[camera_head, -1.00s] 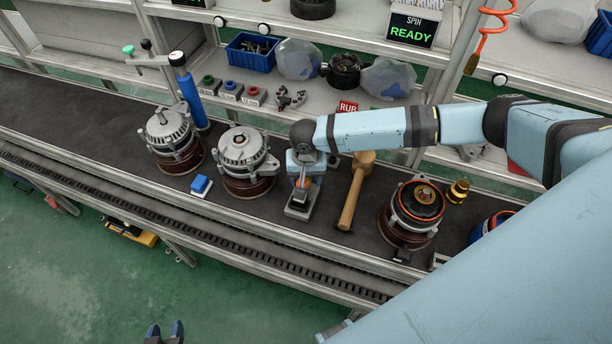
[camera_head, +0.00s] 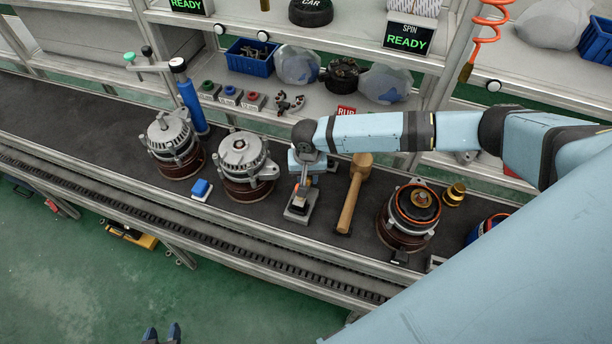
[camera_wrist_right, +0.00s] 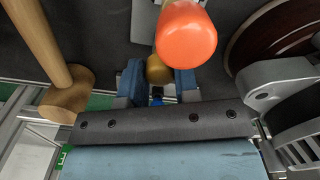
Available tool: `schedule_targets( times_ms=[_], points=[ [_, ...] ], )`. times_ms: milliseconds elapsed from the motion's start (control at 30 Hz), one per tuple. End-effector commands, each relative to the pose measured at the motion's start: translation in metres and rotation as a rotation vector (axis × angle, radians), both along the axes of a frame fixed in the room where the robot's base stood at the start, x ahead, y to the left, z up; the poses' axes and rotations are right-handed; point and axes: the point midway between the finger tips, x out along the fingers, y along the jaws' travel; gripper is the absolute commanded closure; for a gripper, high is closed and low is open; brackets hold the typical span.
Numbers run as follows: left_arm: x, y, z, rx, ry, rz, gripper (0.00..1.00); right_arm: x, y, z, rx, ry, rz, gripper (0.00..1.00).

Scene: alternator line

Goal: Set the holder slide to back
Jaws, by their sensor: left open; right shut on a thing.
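The holder (camera_head: 297,216) is a small grey block on the dark bench, between an alternator and a mallet. An orange-red knob (camera_wrist_right: 186,35) stands large in front of the right wrist camera. My right gripper (camera_wrist_right: 157,82) has its blue fingers closed around a small brass-coloured piece (camera_wrist_right: 156,68) beside that knob. I cannot tell for sure whether this piece is the slide's handle. In the head view my right gripper (camera_head: 303,180) reaches down at the holder and hides part of it. My left gripper (camera_head: 162,333) is open and empty at the bottom edge, over the floor.
The wooden mallet (camera_head: 352,200) lies close to the right of the holder. Alternators stand to the left (camera_head: 243,165) and right (camera_head: 408,218). A blue button (camera_head: 201,188) sits at the bench front. A shelf with a blue bin (camera_head: 250,57) is behind.

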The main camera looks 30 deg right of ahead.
Motion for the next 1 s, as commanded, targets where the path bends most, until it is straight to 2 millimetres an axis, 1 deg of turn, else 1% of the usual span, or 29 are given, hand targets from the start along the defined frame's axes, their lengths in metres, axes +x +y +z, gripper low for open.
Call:
schedule_targets(
  times_ms=[67,100,167,200,467,567,667,1000],
  points=[
    [0.000,0.000,-0.001,0.001,0.002,0.000,0.57,0.003,-0.004,0.001,-0.005,-0.006,-0.005,1.00],
    [-0.001,0.000,-0.002,0.001,0.004,0.000,0.57,0.003,-0.004,0.001,-0.005,-0.006,-0.005,0.62],
    [-0.001,0.000,-0.003,0.001,0.006,0.000,0.57,0.003,-0.003,0.001,-0.005,-0.006,-0.005,0.48],
    [-0.001,0.000,-0.003,0.001,0.007,0.000,0.57,0.003,-0.003,0.001,-0.005,-0.006,-0.004,0.45],
    [-0.002,-0.003,-0.003,-0.002,0.009,-0.003,0.57,0.002,-0.002,0.001,-0.004,-0.005,-0.003,0.45],
    [-0.002,-0.003,-0.003,-0.003,0.009,-0.004,0.57,0.002,-0.003,0.007,-0.004,-0.005,-0.004,0.45],
    [-0.002,-0.003,-0.004,-0.003,0.009,-0.004,0.57,0.003,-0.003,0.021,-0.003,-0.006,-0.003,0.45],
    [-0.001,-0.004,-0.008,-0.005,0.007,-0.004,0.57,0.003,-0.003,0.097,-0.003,-0.008,-0.003,0.45]
  ],
)
